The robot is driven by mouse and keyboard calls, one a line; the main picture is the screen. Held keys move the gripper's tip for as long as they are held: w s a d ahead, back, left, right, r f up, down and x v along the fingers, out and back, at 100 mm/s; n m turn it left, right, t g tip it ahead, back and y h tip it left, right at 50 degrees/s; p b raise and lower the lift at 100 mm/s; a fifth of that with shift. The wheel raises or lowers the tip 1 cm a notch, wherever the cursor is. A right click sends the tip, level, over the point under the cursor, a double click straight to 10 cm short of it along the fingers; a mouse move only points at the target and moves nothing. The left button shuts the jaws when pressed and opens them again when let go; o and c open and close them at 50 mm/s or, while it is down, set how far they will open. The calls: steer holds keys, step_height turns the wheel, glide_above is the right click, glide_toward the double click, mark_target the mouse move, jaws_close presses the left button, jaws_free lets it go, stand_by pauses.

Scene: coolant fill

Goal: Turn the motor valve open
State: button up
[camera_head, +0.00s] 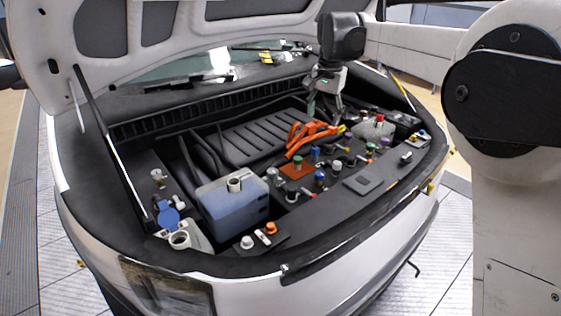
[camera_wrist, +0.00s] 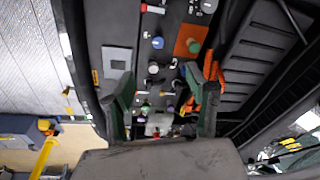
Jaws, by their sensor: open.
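The open front bay of a car holds several small coloured valves and caps; I cannot tell which one is the motor valve. My gripper (camera_head: 325,114) is above the right rear of the bay, pointing down beside the orange cables. In the wrist view my gripper (camera_wrist: 163,100) has its two dark green fingers spread wide, with nothing held between them. Small valves and fittings show beyond and between the fingers.
Orange cables (camera_head: 310,136) lie close by my gripper. The raised hood (camera_head: 180,45) overhangs the rear, and a prop rod (camera_head: 112,150) rises at the left.

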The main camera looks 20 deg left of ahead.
steer(key=w+a+f+g+p, duration=0.1)
steer(key=w+a+f, duration=0.2)
steer(key=a+f, duration=0.35)
steer(key=m+p, duration=0.1)
glide_toward(272, 170)
steer(key=shift+g+h, duration=0.4)
steer(key=f, duration=0.9)
steer(key=shift+w+a+f+p, duration=0.15)
steer(key=shift+w+a+p, duration=0.1)
steer(key=shift+w+p, duration=0.05)
steer(key=c, duration=1.1)
